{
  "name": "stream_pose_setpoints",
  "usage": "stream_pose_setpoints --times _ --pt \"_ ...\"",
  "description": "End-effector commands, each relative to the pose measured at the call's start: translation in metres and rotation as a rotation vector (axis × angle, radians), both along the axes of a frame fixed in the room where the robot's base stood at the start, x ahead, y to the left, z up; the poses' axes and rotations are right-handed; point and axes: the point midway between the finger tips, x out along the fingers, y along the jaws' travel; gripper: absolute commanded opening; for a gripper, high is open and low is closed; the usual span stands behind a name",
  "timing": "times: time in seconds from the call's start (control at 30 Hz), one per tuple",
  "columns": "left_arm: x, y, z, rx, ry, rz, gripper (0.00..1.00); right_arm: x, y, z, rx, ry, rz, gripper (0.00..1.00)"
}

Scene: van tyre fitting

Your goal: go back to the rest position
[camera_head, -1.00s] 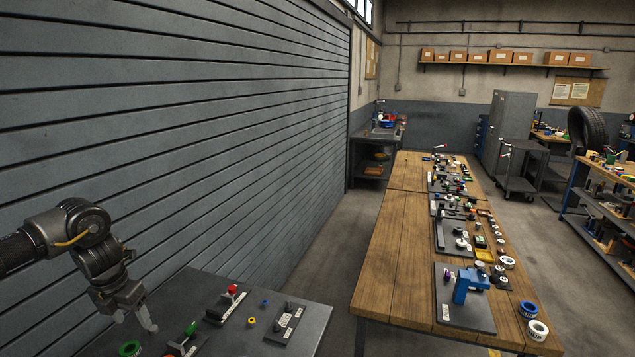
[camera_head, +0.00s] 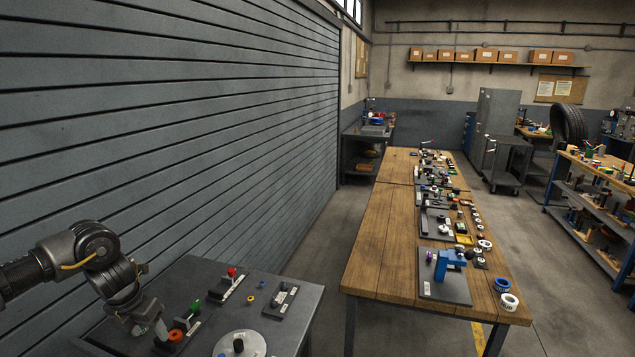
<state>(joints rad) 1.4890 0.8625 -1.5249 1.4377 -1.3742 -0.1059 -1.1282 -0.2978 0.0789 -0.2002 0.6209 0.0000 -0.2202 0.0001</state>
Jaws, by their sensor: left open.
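My left gripper (camera_head: 150,326) is at the lower left, at the end of my dark arm, with its fingers pointing down over the grey table (camera_head: 305,300). It is open, and I see nothing between its fingers. Close to its right are an orange ring (camera_head: 176,336) and a green part (camera_head: 195,306) on a dark fixture. My right gripper is not in view.
The grey table also bears a red-knobbed fixture (camera_head: 231,273), a dark plate with parts (camera_head: 282,300) and a light round disc (camera_head: 240,345). A long wooden table (camera_head: 375,240) with several fixtures stands to the right. Floor shows between the tables. A grey shutter (camera_head: 170,130) walls the left.

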Motion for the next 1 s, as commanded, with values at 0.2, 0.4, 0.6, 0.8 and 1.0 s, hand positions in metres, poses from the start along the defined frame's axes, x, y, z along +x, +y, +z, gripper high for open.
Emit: stream_pose_setpoints --times 0.2,0.4,0.6,0.8,1.0 --pt "0.003 -0.063 -0.04 -0.068 -0.053 -0.011 0.6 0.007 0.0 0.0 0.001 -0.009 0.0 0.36" --pt "-0.009 -0.157 -0.084 -0.22 -0.121 0.032 0.6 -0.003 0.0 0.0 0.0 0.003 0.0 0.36" --pt "-0.053 -0.287 -0.111 -0.556 -0.175 0.304 0.6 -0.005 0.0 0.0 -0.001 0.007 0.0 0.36" --pt "-0.101 -0.343 -0.103 -0.874 -0.126 0.833 0.6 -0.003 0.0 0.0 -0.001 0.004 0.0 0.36" --pt "-0.152 -0.31 -0.107 -1.036 -0.004 1.557 0.6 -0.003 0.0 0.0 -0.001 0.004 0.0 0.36"
